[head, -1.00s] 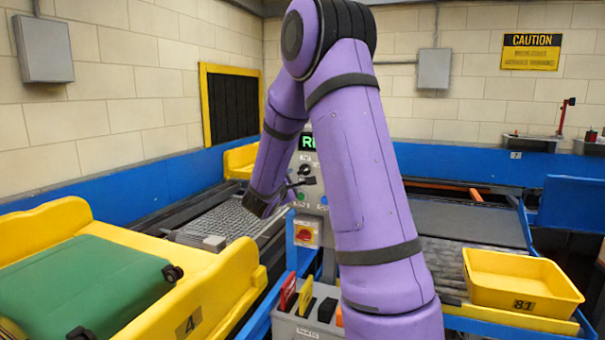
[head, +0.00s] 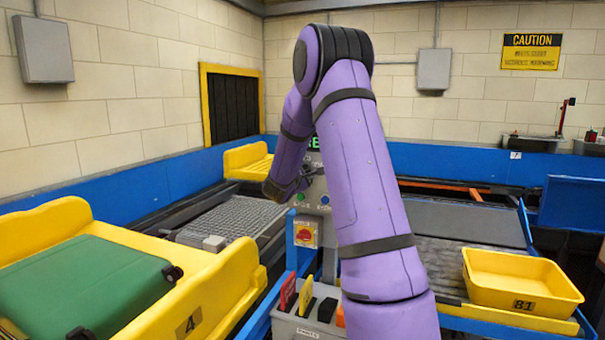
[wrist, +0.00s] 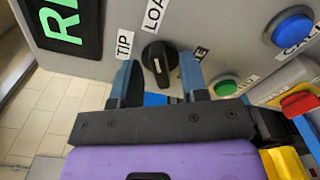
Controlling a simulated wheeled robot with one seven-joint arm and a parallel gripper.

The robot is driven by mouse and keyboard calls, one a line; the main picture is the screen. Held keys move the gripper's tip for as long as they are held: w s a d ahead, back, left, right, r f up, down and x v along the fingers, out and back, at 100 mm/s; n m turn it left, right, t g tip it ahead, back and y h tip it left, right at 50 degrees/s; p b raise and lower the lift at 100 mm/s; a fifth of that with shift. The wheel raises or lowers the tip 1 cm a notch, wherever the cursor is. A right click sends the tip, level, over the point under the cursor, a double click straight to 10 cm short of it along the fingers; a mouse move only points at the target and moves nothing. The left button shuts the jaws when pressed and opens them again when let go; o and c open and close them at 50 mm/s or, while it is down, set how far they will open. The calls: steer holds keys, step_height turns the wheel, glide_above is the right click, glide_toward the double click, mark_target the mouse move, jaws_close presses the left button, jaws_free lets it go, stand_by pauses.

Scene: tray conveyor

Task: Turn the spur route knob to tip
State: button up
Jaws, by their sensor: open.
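In the wrist view the black spur route knob (wrist: 158,56), with a white mark on its face, sits on the grey control panel (wrist: 228,22). The label TIP (wrist: 124,43) is to its left, LOAD (wrist: 155,14) is above it, and a third label to its right is partly hidden by a finger. My gripper (wrist: 159,66) is open, one finger on each side of the knob; I cannot tell whether they touch it. In the head view my arm hides the knob and most of the gripper, at the panel (head: 318,190).
A green button (wrist: 223,87), a blue button (wrist: 292,29) and a red switch (wrist: 299,103) are near the fingers. A yellow tray with a green suitcase (head: 85,285) is at left, an empty yellow tray 81 (head: 520,268) at right.

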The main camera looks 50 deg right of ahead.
jaws_close()
steer(key=shift+n, duration=0.4)
steer(key=n, duration=1.1)
steer(key=shift+w+a+r, duration=0.1)
steer(key=shift+w, duration=0.1)
stand_by(0.4)
jaws_free()
